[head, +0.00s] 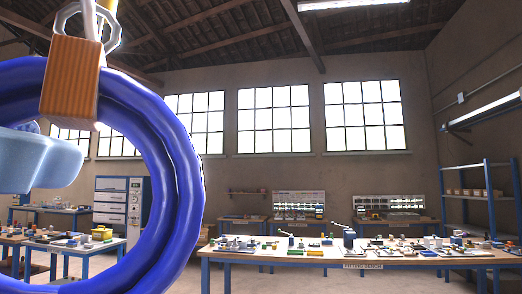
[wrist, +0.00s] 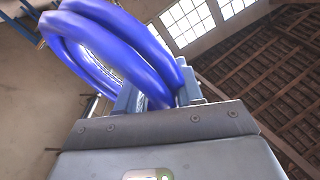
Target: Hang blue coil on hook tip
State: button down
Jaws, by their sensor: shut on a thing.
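The blue coil (head: 172,165) is a thick ring of several turns, large and close at the left of the head view, partly cut off by the frame edge. My light-blue gripper (head: 38,160) shows at the left, inside the ring's outline. In the wrist view the coil (wrist: 95,40) rises from between the gripper's fingers (wrist: 160,92), which are shut on it. An orange-brown block (head: 70,80) overlaps the coil's top in the head view. A grey angular ring and a yellow piece (head: 106,5) show above it. I cannot tell which part is the hook tip, nor whether the coil touches it.
A long workbench (head: 300,256) with many small parts stands at the back right. Another bench (head: 75,246) stands at the left. A white drawer cabinet (head: 112,208) stands behind the coil. Blue shelving (head: 488,196) is at the right. Space in the middle of the head view is open.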

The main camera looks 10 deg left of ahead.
jog(key=c, duration=0.6)
grip_release()
jog(key=shift+c, duration=0.2)
jog(key=shift+f, duration=0.1)
jog(key=s, duration=0.7)
jog(key=shift+s+a+b, duration=0.15)
jog(key=shift+s+b, duration=0.25)
jog(key=shift+b, duration=0.05)
jog(key=shift+s, duration=0.1)
